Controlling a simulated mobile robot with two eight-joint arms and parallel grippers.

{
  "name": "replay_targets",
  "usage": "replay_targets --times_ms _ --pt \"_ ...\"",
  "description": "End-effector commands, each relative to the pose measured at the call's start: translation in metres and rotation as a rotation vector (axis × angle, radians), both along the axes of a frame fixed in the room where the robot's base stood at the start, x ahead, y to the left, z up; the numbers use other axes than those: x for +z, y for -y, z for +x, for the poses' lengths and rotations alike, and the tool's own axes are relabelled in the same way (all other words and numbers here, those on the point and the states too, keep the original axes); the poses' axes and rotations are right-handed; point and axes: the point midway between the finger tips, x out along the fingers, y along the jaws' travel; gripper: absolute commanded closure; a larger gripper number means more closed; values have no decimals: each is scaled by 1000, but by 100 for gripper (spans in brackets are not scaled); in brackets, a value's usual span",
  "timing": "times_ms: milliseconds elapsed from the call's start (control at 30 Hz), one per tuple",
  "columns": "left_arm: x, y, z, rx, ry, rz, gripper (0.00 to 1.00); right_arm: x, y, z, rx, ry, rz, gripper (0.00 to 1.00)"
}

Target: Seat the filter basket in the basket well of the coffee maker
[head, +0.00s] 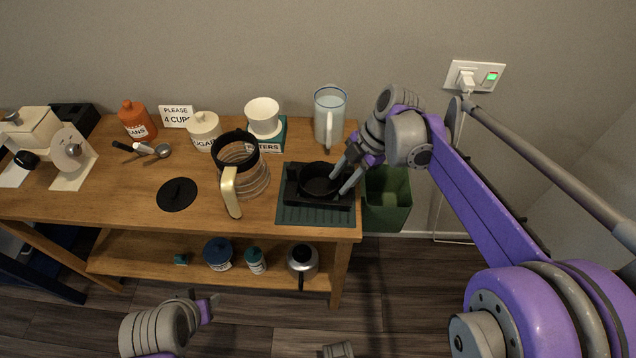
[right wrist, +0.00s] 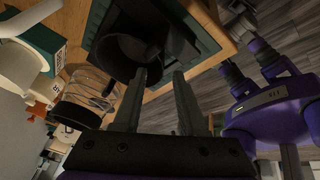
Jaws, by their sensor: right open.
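A round, open black cup, which looks like the filter basket (head: 318,177), stands in or on a low black base (head: 292,191). It also shows in the right wrist view (right wrist: 118,58). I cannot tell how deep it sits. My right gripper (head: 345,180) is open at the cup's right side, with its fingertips close to the rim; contact is unclear. Its fingers also show in the right wrist view (right wrist: 160,74). A clear glass vessel with a black collar and pale handle (head: 230,190) stands to the left. My left gripper (head: 208,308) is low, away from the table; its jaws are unclear.
The base rests on a dark green mat (head: 318,216) at the table's right end. A black disc (head: 177,195) lies to the left. Behind are a filters box (head: 275,146) with a white cup, a jug (head: 329,105) and canisters. A green bin (head: 388,215) stands beyond the edge.

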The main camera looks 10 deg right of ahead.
Motion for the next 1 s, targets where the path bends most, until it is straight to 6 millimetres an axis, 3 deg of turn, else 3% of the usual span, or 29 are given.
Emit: replay_targets --times_ms 500,800,833,1000 --pt "-5 0 -1 0 -2 0 50 -54 -27 -1 -1 0 -1 59" --pt "-6 0 -1 0 -2 0 50 -59 -30 -1 -2 -1 -1 59" --pt "-6 0 -1 0 -2 0 50 -59 -30 -1 -2 -1 -1 61" --pt "-6 0 -1 0 -2 0 50 -58 -29 -1 -2 -1 -1 91"
